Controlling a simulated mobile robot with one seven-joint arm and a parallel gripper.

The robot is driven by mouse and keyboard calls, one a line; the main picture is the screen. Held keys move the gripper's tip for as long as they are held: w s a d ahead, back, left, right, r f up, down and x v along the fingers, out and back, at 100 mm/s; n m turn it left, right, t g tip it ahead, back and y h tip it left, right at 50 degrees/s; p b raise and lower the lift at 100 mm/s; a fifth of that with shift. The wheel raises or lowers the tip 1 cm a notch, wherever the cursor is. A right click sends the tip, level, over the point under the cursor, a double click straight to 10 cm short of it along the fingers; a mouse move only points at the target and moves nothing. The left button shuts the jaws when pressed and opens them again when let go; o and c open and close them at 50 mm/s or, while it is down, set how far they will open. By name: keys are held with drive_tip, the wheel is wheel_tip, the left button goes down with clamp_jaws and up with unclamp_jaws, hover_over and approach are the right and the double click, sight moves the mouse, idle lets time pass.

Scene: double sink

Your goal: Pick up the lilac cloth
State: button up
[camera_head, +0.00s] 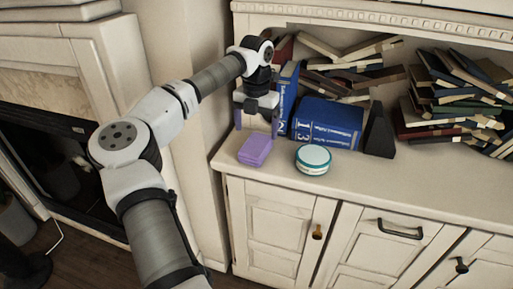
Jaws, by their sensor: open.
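The lilac cloth (255,150) looks like a small, thick folded block. It lies on the cream cabinet top near its front left edge. My gripper (257,124) points down just above and behind the cloth, with its fingers spread apart. Nothing shows between the fingers, and the cloth appears apart from them.
A round white and teal tin (313,159) stands just right of the cloth. Blue books (325,124) stand close behind, beside a black bookend (379,132). Piles of books (455,90) fill the shelf at right. The front strip of the cabinet top (400,176) is clear.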

sight(256, 144)
drive_tip(key=shift+s+f+p, duration=0.15)
drive_tip(key=shift+f+p, duration=0.4)
drive_tip(key=shift+f, duration=2.8)
drive_tip(key=c, duration=1.1)
drive_tip(key=shift+o, duration=0.2)
drive_tip(key=shift+r, duration=0.1)
wheel_tip(256, 144, up, 20)
drive_tip(key=shift+b, duration=0.35)
